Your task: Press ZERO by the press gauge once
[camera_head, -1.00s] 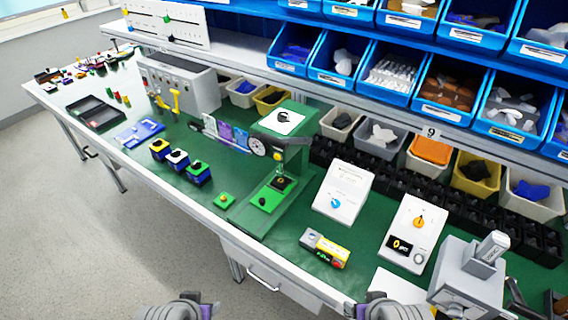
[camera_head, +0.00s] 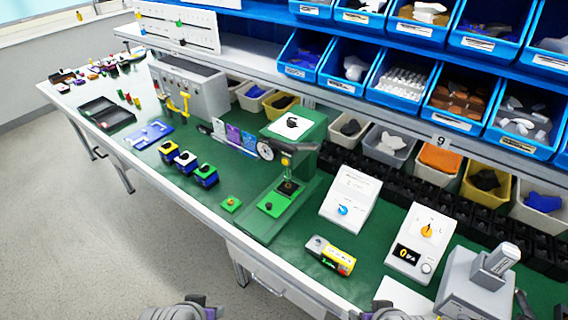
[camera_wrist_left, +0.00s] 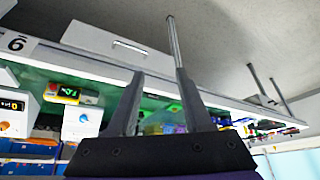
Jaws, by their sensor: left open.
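A green bench press (camera_head: 297,125) stands on the table in the head view, with a round dial (camera_head: 265,149) at its side and a green base plate (camera_head: 270,204). No ZERO label is readable. My left gripper (camera_wrist_left: 160,75) is open and empty in the left wrist view, apart from the table.
A white sloped panel with a blue knob (camera_head: 350,198), one with an orange knob (camera_head: 421,243) and a grey machine (camera_head: 478,282) stand to the right. Several small boxes (camera_head: 185,161) sit left of the press. Blue bins (camera_head: 400,75) hang above. The floor in front is clear.

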